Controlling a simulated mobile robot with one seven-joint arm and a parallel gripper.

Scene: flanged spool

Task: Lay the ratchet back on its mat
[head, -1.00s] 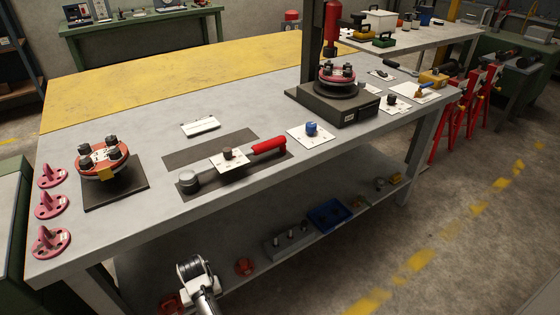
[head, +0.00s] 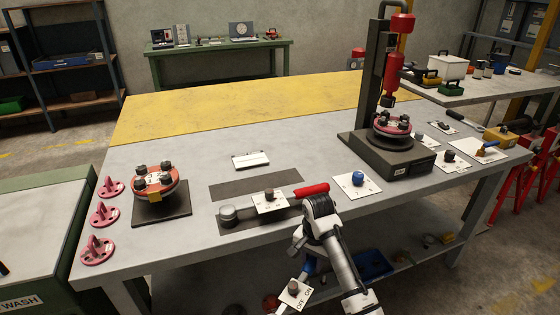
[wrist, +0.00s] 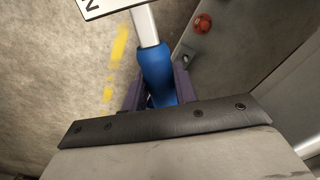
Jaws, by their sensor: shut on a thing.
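My gripper (wrist: 157,98) is shut on the blue handle of the ratchet (wrist: 158,70). A silver shaft runs on from the handle to a white lettered plate at the top of the wrist view. In the head view the ratchet (head: 294,292) hangs low in front of the bench, its plate marked OFF and ON with a dark knob on it. Two dark mats lie on the bench. The rear mat (head: 240,186) is bare. The front mat (head: 236,229) carries a similar red-handled tool (head: 312,190), partly hidden behind my arm.
A red flanged spool (head: 155,182) on a dark plate stands at the left, with several pink brackets (head: 102,214) beside it. A white plate with a blue knob (head: 357,178) lies right of the mats. A press (head: 385,150) stands further right. The bench's front edge runs below my wrist.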

